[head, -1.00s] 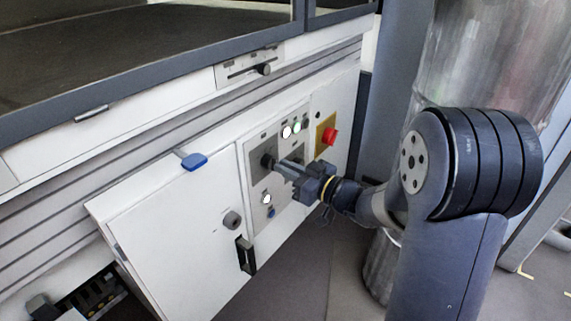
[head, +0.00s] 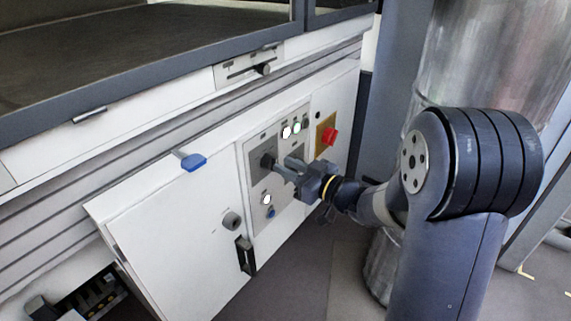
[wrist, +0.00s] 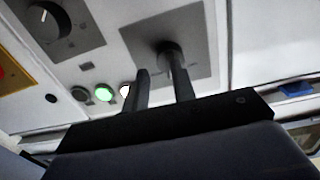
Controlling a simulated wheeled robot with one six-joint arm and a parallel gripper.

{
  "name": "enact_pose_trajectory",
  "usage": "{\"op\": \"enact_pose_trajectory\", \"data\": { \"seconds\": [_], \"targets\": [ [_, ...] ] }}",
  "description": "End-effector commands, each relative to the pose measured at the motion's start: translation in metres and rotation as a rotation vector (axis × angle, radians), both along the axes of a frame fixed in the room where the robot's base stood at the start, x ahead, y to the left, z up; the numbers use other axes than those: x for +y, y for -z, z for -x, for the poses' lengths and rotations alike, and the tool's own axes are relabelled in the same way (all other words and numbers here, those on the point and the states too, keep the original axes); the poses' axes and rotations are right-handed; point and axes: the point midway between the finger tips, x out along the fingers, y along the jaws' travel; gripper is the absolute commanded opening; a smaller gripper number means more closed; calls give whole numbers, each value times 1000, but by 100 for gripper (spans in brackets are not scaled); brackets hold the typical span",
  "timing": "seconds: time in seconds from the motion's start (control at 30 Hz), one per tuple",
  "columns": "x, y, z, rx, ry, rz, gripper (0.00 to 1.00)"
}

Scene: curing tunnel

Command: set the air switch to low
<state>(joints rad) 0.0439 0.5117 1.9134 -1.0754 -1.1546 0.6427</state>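A control panel (head: 279,202) on the white cabinet front carries a dark knob on a grey plate (head: 258,175). The dark knob (head: 267,160) sits left of my gripper (head: 288,167). In the wrist view the knob's round stem (wrist: 168,52) stands on the grey plate, just beyond the right fingertip. My gripper (wrist: 160,80) points at the panel with its two fingers apart and nothing between them. Whether a finger touches the knob is unclear. A second dial (wrist: 48,20) with a white pointer shows at upper left. Labels are unreadable, so I cannot tell the air switch's setting.
White and green lights (head: 297,126) are above the knob, and a red button (head: 329,136) on yellow is to the right. A slider (head: 263,69) is above. Open floor lies in front.

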Motion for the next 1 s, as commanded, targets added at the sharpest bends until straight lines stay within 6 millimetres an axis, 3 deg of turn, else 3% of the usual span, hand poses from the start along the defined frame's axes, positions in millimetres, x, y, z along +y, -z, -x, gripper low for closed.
{"op": "enact_pose_trajectory", "data": {
  "seconds": [0.03,0.43,0.6,0.63,0.67,1.0],
  "targets": [
    [10,-4,-5,-15,-14,3,23],
    [11,-5,-4,-17,-17,3,55],
    [11,-5,-4,-18,-18,3,55],
    [0,10,-14,13,5,2,55],
    [0,10,-14,14,5,3,55],
    [-17,11,-1,17,7,6,55]
  ]
}}
